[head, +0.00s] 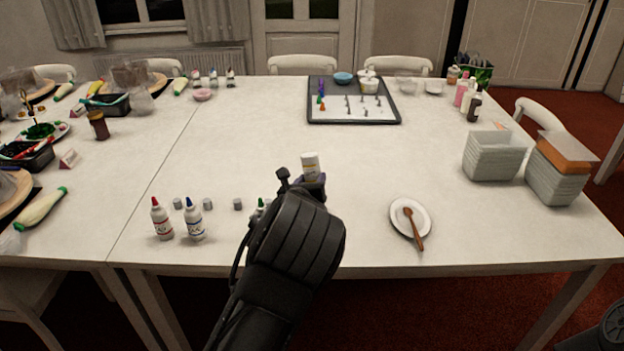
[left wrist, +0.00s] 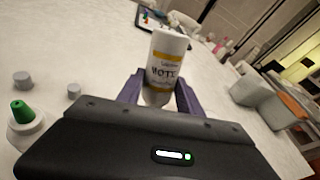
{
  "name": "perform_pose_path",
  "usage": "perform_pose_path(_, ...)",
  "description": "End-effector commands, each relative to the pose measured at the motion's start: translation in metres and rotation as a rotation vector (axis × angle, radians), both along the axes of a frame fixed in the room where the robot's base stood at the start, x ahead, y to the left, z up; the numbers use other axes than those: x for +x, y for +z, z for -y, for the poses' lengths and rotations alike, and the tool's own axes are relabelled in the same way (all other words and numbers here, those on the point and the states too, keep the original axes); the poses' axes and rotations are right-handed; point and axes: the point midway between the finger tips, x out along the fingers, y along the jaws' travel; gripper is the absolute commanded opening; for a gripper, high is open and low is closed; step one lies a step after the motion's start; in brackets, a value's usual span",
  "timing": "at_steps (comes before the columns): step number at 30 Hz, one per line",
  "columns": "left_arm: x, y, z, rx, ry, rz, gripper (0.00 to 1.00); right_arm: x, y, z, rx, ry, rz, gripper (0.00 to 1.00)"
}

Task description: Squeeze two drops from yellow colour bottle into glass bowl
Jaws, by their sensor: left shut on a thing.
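My left gripper (head: 315,182) is shut on a white bottle with a yellow-banded label (head: 310,163), held over the middle of the table. In the left wrist view the bottle (left wrist: 166,62) stands up between the purple fingers (left wrist: 160,98), blank white end uppermost and slightly tilted. Its nozzle is hidden behind the gripper, so I cannot see any drop. No glass bowl shows clearly near the bottle; my arm and gripper hide the table just below it. My right gripper is not in view.
A red-capped bottle (head: 162,222), a blue-capped bottle (head: 194,221) and a partly hidden green-capped bottle (left wrist: 24,126) stand near the front, with small grey caps (head: 238,204) behind. A white plate (head: 398,210) with a wooden spoon (head: 413,228) lies right. The table centre is clear.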

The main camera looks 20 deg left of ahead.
Motion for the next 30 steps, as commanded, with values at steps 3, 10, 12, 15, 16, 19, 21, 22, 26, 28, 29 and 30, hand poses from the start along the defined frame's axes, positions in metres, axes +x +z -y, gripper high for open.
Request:
perform_pose_path(3,0.000,0.026,0.000,0.000,0.000,0.002,0.27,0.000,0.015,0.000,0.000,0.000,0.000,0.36)
perform_pose_path(10,0.000,0.041,-0.001,-0.001,0.001,0.001,0.27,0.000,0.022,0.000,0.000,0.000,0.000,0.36)
perform_pose_path(12,0.000,0.041,-0.001,-0.001,0.001,0.001,0.27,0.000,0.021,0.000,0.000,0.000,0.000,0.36)
perform_pose_path(15,0.000,0.040,-0.001,-0.001,0.001,0.001,0.27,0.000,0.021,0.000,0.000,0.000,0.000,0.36)
perform_pose_path(16,0.000,0.040,-0.001,-0.001,0.001,0.001,0.27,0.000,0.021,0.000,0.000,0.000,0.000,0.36)
perform_pose_path(19,-0.001,0.040,0.001,-0.001,-0.001,0.000,0.27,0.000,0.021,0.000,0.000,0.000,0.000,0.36)
perform_pose_path(21,-0.006,0.039,0.006,-0.002,-0.007,0.001,0.27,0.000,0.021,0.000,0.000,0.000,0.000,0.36)
perform_pose_path(22,-0.010,0.037,0.009,-0.002,-0.011,-0.001,0.27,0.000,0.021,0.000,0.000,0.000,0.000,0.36)
perform_pose_path(26,-0.038,0.029,0.031,-0.007,-0.039,-0.004,0.27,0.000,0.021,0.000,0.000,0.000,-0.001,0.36)
perform_pose_path(28,-0.060,0.024,0.046,-0.008,-0.057,-0.006,0.27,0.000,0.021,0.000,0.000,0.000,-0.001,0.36)
perform_pose_path(29,-0.071,0.022,0.052,-0.008,-0.065,-0.006,0.27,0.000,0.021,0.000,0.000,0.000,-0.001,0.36)
perform_pose_path(30,-0.085,0.020,0.058,-0.008,-0.074,-0.005,0.27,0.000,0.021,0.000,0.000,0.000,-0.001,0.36)
